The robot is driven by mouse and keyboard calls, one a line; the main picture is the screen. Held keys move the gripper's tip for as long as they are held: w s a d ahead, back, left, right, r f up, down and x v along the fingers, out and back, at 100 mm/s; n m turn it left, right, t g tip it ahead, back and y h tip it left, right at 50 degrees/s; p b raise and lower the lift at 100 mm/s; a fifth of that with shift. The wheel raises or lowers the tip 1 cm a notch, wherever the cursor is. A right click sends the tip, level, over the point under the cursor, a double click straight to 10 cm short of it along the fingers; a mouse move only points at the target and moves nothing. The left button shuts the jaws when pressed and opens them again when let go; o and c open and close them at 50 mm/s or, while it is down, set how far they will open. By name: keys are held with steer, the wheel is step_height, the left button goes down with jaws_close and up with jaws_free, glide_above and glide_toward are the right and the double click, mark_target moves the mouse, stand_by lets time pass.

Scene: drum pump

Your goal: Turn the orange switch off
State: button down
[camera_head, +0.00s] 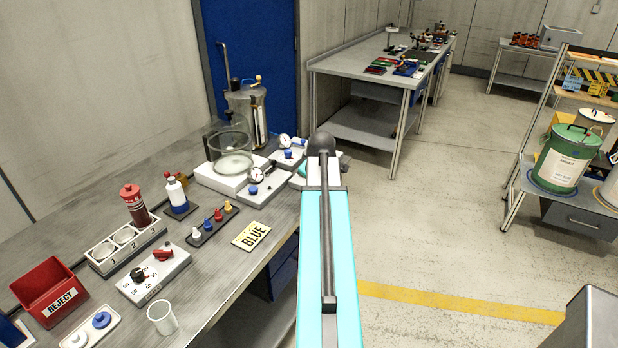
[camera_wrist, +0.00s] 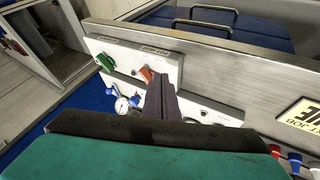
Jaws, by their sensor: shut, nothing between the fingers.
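In the head view my arm covers that area, and neither the orange switch nor the fingers show.
A gauge (camera_wrist: 121,106) and blue knobs stand close to the panel. The steel workbench (camera_head: 225,285) carries a glass bell jar (camera_head: 233,147), a red-knobbed unit (camera_head: 155,275), a peg strip (camera_head: 212,226) and a yellow BLUE card (camera_head: 251,236).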

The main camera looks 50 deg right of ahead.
steer(key=s+r+b, duration=0.1)
steer(key=s+r, duration=0.3)
steer(key=r, duration=0.1)
steer(key=shift+a, duration=0.25)
stand_by(0.6)
